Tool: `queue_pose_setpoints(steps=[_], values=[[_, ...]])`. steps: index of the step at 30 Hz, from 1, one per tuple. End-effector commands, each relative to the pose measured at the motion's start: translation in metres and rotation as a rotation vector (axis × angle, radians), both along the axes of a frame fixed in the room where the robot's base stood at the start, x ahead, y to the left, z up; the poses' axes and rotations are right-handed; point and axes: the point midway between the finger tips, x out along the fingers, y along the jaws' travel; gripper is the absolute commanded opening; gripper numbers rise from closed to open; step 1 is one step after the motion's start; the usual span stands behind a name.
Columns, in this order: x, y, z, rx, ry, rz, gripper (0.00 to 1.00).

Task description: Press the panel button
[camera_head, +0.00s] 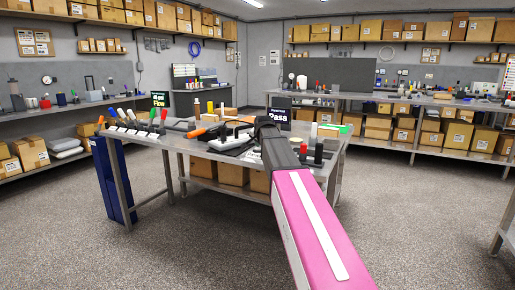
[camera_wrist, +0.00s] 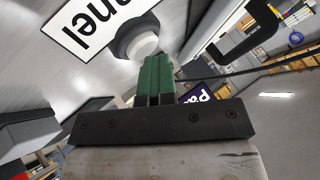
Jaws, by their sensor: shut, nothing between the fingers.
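In the wrist view, a round button with a pale domed cap (camera_wrist: 142,45) sits in a dark grey ring. A white label (camera_wrist: 84,24) beside it shows upside-down letters that look like the end of "panel". My gripper (camera_wrist: 154,58) has green fingers closed together with nothing between them. Its tips overlap the lower right edge of the button in the picture; I cannot tell whether they touch it. In the head view, my arm reaches over the metal workbench (camera_head: 212,152). The fingers and the button cannot be made out there.
The bench holds a dark sign reading "Pass" (camera_head: 279,115), a "Flow" sign (camera_head: 160,99), several tools and an orange-handled tool (camera_head: 202,132). A dark clamp-like frame (camera_wrist: 246,33) stands right of the fingers in the wrist view. Boxes fill the lower shelf. The floor around is clear.

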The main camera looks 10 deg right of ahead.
Motion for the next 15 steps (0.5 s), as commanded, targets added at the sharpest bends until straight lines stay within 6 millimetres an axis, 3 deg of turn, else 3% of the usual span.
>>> queue_pose_setpoints(steps=[7, 15], values=[[-0.001, 0.0, 0.004, 0.0, 0.001, 0.001, 0.0], [0.0, 0.0, 0.026, 0.0, -0.001, 0.0, 0.0]])
